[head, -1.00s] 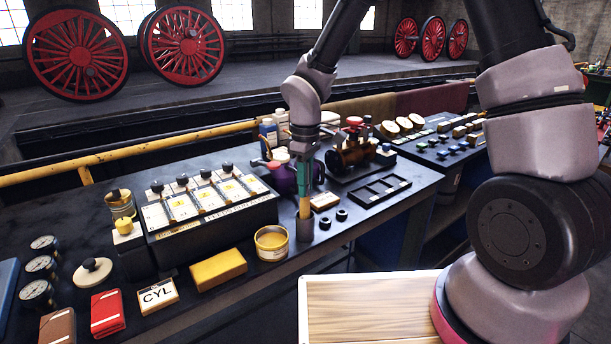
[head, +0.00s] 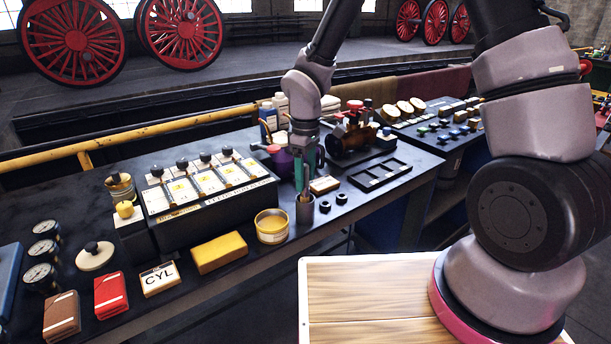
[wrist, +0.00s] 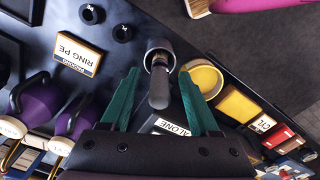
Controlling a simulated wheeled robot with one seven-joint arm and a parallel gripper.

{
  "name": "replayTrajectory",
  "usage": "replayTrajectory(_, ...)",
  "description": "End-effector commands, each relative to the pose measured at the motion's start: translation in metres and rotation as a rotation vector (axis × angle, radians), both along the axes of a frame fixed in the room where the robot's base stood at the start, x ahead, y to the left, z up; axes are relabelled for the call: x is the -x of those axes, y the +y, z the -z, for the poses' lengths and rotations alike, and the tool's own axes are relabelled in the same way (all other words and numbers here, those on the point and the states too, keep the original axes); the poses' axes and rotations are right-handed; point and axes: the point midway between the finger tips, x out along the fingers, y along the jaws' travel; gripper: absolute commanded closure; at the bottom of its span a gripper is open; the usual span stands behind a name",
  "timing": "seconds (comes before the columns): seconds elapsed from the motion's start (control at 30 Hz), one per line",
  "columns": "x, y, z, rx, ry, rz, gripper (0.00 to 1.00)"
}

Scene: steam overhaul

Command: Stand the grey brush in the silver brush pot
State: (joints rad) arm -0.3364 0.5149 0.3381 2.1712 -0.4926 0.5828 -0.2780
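The silver brush pot (head: 305,214) stands upright near the front edge of the dark bench. The grey brush (wrist: 158,88) stands in the pot, its lower end inside the pot mouth (wrist: 160,46) in the wrist view. It leans a little, and its foot is hidden by the pot. My gripper (wrist: 160,75) has its green fingers spread on either side of the brush, with gaps visible between them and it. In the head view my gripper (head: 308,178) is just above the pot, pointing down.
A yellow tin (head: 271,228) stands close left of the pot, with a yellow block (head: 219,254) further left. Two black nuts (head: 332,203) and a small packing box (head: 324,185) lie on the right. A purple oil can (wrist: 36,98) is nearby.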

Motion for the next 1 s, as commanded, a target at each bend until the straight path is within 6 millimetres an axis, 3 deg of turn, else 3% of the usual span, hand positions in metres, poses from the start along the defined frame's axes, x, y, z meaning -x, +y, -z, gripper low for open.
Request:
replayTrajectory(0.27,-0.001,0.000,-0.006,-0.001,-0.002,0.000,0.38)
replayTrajectory(0.7,-0.001,0.000,-0.086,-0.001,-0.004,0.001,0.38)
replayTrajectory(1.0,0.000,0.000,-0.108,-0.001,0.000,0.000,0.38)
